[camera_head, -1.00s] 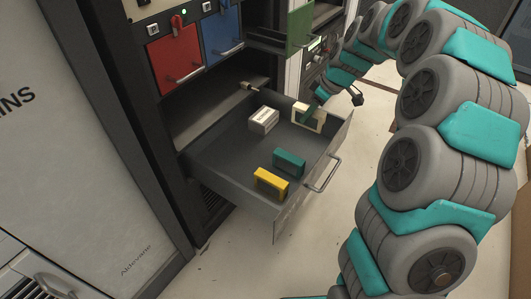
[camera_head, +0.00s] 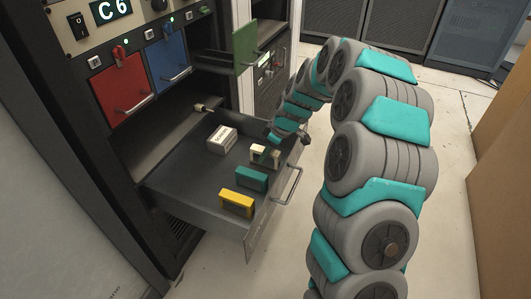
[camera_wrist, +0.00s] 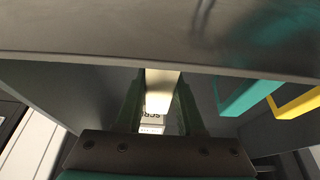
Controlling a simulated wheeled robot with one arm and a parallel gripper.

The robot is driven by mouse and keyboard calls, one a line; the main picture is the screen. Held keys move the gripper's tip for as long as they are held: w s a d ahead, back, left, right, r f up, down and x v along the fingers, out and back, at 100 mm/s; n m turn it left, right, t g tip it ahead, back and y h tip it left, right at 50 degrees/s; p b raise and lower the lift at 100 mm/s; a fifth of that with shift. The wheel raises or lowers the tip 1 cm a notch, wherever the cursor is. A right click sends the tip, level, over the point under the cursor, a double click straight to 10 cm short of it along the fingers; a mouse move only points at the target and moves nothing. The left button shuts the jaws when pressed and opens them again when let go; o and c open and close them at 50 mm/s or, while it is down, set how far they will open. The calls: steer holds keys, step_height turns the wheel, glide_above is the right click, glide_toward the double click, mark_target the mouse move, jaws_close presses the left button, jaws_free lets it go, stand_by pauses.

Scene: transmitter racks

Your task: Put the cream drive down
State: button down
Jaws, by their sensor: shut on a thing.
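The cream drive (camera_head: 258,157) is in the open grey drawer (camera_head: 190,183), near its right-hand wall. My gripper (camera_head: 270,146) is shut on it. In the wrist view the cream drive (camera_wrist: 160,90) shows between the two dark green fingers of my gripper (camera_wrist: 160,105). The drive is low in the drawer, but its underside is hidden, so I cannot tell whether it touches the floor. A teal drive (camera_head: 251,178) and a yellow drive (camera_head: 236,204) stand in front of it, apart from it.
A white labelled box (camera_head: 221,139) lies farther back in the drawer. The drawer's handle (camera_head: 293,186) sticks out in front.

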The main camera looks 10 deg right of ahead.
steer(key=shift+f, duration=0.1)
steer(key=c, duration=0.5)
jaws_free()
steer(key=v, duration=1.1)
steer(key=shift+r, duration=0.45)
steer(key=shift+s+r, duration=0.15)
steer(key=shift+r, duration=0.1)
steer(key=s+a+r+m+g, duration=0.1)
steer(key=s+a+r+m, duration=0.2)
steer(key=s, duration=0.7)
steer(key=s+m+g+h, duration=0.1)
steer(key=s+m, duration=0.1)
steer(key=s, duration=0.8)
steer(key=s+m+g+h, duration=0.1)
steer(key=s+m, duration=0.2)
steer(key=s, duration=0.7)
steer(key=s+f+m+g+h, duration=0.1)
steer(key=s+m, duration=0.1)
steer(key=s, duration=0.8)
steer(key=shift+s+a+f+m+g+h, duration=0.1)
steer(key=shift+s+a+m+g+h, duration=0.2)
steer(key=shift+s+m+h, duration=0.1)
